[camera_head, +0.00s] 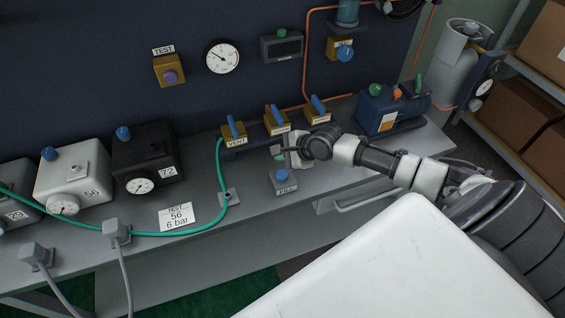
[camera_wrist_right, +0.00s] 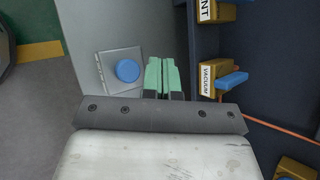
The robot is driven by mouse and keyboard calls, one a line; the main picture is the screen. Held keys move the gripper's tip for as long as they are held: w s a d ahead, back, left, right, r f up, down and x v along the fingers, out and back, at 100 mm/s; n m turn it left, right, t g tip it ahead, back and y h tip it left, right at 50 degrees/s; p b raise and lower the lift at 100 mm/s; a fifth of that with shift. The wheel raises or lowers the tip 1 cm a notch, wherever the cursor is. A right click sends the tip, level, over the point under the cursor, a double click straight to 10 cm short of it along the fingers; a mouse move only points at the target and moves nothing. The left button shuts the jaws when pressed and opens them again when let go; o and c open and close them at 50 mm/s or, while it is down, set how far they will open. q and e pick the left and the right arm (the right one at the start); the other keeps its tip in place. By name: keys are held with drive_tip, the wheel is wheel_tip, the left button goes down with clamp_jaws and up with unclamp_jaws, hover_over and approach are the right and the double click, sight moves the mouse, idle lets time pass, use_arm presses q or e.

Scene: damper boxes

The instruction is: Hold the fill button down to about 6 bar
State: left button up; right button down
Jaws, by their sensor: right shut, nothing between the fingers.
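The fill button is a blue round knob (camera_head: 282,176) on a grey box labelled FILL (camera_head: 284,188) on the bench. It also shows in the right wrist view as a blue disc (camera_wrist_right: 128,71) on a grey plate. My right gripper (camera_head: 278,153) is shut and empty, just behind the button in the head view. Its green fingertips (camera_wrist_right: 161,75) are together beside the button, apart from it in the wrist view. A round gauge (camera_head: 222,57) hangs on the wall; its reading is too small to tell. A card (camera_head: 177,217) reads TEST 56 6 bar. My left gripper is not in view.
Yellow valve blocks with blue levers, one labelled VENT (camera_head: 234,134), stand behind the button. A white box 56 (camera_head: 73,172) and black box 72 (camera_head: 147,158) stand left. A green hose (camera_head: 219,190) crosses the bench. A blue pump (camera_head: 392,108) stands right.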

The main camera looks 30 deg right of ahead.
drive_tip(key=r+n+g+y, duration=0.1)
drive_tip(key=n, duration=0.6)
drive_tip(key=r+n+y+p, duration=0.1)
drive_tip(key=n, duration=0.7)
drive_tip(key=r+n+g, duration=0.1)
drive_tip(key=r+n, duration=0.1)
drive_tip(key=n, duration=0.5)
drive_tip(key=shift+w+d+n+g+y, duration=0.3)
drive_tip(key=shift+w+d+n+y, duration=0.05)
drive_tip(key=shift+d+n+y, duration=0.05)
drive_tip(key=shift+f, duration=0.15)
drive_tip(key=b, duration=0.6)
hover_over(283, 172)
wheel_tip(283, 172, down, 7)
drive_tip(key=shift+f, duration=0.2)
drive_tip(key=shift+f+b, duration=0.45)
drive_tip(key=shift+f, duration=0.25)
drive_tip(key=shift+f, duration=0.35)
